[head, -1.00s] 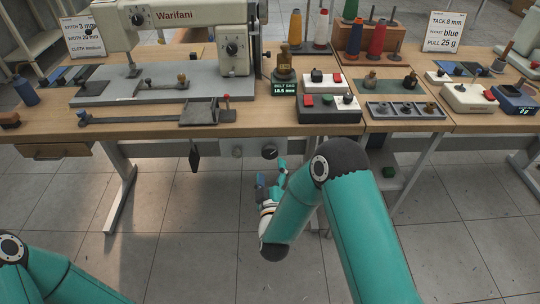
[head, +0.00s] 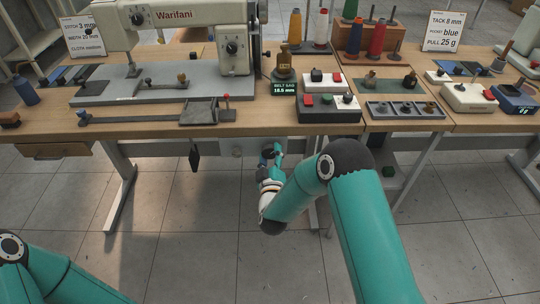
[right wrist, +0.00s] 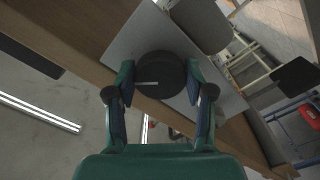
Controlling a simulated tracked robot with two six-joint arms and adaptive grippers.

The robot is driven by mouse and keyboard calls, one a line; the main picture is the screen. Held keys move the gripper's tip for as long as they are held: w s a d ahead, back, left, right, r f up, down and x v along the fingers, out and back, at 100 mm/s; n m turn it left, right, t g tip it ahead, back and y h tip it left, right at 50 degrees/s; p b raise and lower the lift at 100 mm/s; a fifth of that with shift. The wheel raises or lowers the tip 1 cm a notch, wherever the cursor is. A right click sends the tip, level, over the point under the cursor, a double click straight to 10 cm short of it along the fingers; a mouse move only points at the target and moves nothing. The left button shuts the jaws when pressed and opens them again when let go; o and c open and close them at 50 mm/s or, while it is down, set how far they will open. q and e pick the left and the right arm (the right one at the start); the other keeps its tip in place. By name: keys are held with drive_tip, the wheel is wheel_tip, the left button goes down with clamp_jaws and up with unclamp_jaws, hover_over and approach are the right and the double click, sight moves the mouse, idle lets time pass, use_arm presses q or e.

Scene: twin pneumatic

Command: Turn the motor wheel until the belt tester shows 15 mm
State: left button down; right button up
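The motor wheel is a dark round knob with a pale mark line (right wrist: 160,80) on a grey plate under the table; in the head view the knob (head: 267,151) is partly covered by my right gripper. My right gripper (head: 273,153) is just below the table edge at the knob. In the right wrist view its fingers (right wrist: 160,88) are spread on both sides of the knob, with no clear grip on it. The belt tester (head: 285,88) on the table has a lit green display that appears to read 18.5 mm. My left gripper is out of view.
The sewing machine (head: 180,50) stands above the wheel on the wooden table (head: 250,120). A dark pedal-like piece (head: 194,158) hangs under the table to the left. A metal table leg (head: 122,195) stands farther left. The floor below is clear.

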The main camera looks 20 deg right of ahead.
drive_tip(key=c, duration=0.4)
drive_tip(key=shift+o, duration=0.2)
drive_tip(key=shift+a+f+m+b, duration=0.1)
drive_tip(key=shift+f+m+b, duration=0.15)
drive_tip(key=shift+m+b, duration=0.7)
drive_tip(key=m+b, duration=1.4)
drive_tip(key=b, duration=0.5)
drive_tip(key=shift+a+f+m, duration=0.1)
drive_tip(key=shift+f+m, duration=0.05)
drive_tip(key=shift+m, duration=0.1)
drive_tip(key=shift+m+b, duration=1.2)
drive_tip(key=shift+b, duration=0.05)
drive_tip(key=shift+r, duration=0.2)
drive_tip(key=o, duration=1.1)
drive_tip(key=shift+o, duration=0.3)
drive_tip(key=shift+r, duration=0.1)
